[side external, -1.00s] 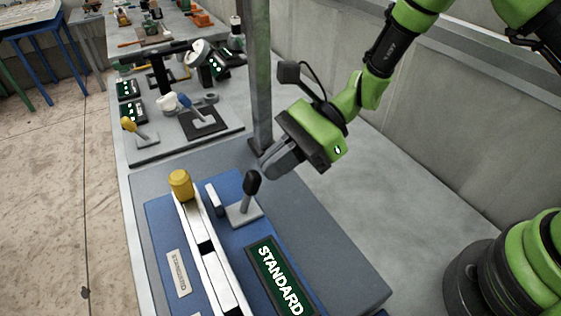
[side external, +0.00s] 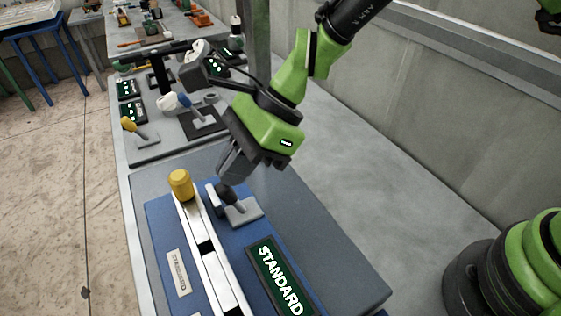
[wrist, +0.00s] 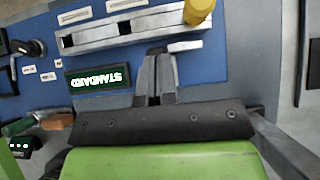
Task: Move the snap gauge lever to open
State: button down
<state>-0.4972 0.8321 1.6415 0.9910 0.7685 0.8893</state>
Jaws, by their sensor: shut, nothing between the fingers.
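A lever with a black knob (side external: 226,199) stands on a small grey base plate (side external: 243,212) on the blue panel. It leans left toward the white rail, with its knob near a small pale block (side external: 213,197). My gripper (side external: 226,178) is shut and empty, pointing down just behind the knob. Its fingertips look close to or touching the knob; I cannot tell which. In the wrist view the shut fingers (wrist: 157,78) point toward the pale block (wrist: 185,46), and the lever is mostly hidden behind them.
A white rail (side external: 208,250) with a yellow cap (side external: 180,184) runs left of the lever. A STANDARD display (side external: 280,278) is in front. Grey bench is clear at right.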

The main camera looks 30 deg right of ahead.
jog(key=shift+a, duration=0.3)
dwell(0.5)
jog(key=a+v, duration=0.1)
jog(key=v, duration=1.2)
jog(key=shift+r, duration=0.4)
jog(key=s+d+r+n+t+h, duration=0.3)
jog(key=s+d+n, duration=0.4)
jog(key=s+d, duration=0.1)
jog(key=s+d+r+n+t+h, duration=0.3)
jog(key=s+d+n, duration=0.4)
jog(key=d, duration=0.3)
jog(key=shift+s+r+t, duration=0.35)
jog(key=shift+s+t, duration=0.25)
jog(key=shift+s, duration=0.2)
